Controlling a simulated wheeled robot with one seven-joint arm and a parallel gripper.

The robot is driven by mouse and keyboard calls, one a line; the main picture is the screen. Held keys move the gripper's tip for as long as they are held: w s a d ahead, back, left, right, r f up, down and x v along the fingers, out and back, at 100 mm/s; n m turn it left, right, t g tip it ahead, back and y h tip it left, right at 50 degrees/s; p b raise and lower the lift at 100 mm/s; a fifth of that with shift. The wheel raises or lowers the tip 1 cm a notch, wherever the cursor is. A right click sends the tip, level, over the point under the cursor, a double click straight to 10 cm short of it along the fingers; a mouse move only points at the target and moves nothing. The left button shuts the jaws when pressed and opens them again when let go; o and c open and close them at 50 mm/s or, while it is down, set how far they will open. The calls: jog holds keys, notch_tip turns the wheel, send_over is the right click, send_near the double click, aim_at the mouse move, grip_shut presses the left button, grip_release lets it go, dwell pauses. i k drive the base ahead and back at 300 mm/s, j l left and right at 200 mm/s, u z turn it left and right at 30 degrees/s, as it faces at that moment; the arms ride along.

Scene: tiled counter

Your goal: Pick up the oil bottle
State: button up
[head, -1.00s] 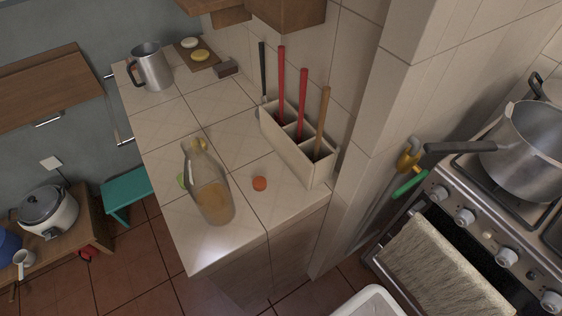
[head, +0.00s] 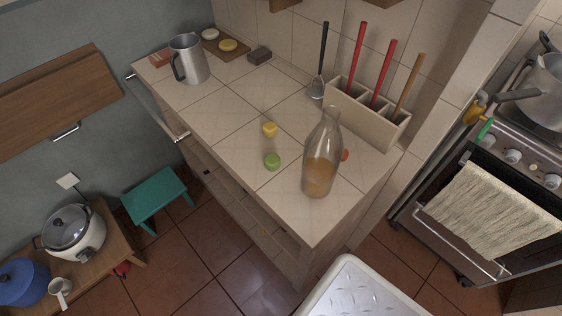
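The oil bottle (head: 319,172) is a clear glass bottle with amber liquid in its lower part. It stands upright on the tiled counter (head: 222,142), near the front corner in the head view. Nothing touches it that I can see. My gripper is not in this view.
Left of the bottle is a small shaker (head: 270,146) with yellow and green ends. A utensil holder (head: 362,116) with several long-handled tools stands behind, and a reddish round thing (head: 345,155) is partly hidden. A metal jug (head: 188,60) stands far left. Mid-counter is clear.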

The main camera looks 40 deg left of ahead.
aim_at(324, 149)
jog(key=k+j+u, duration=0.1)
jog(key=u, duration=0.2)
jog(key=j+u, duration=0.3)
jog(key=i+l+u, duration=0.1)
jog(key=u, duration=0.7)
jog(key=l+u, duration=0.3)
jog(key=l, duration=0.25)
jog(key=l+u, duration=0.3)
jog(key=l, duration=0.25)
jog(key=k+l+u, duration=0.15)
jog(key=l+u, duration=0.15)
jog(key=l, duration=0.2)
jog(key=i+j, duration=0.1)
jog(key=j, duration=0.55)
jog(key=i+j+z, duration=0.15)
jog(key=j, duration=1.15)
jog(key=i+z, duration=0.05)
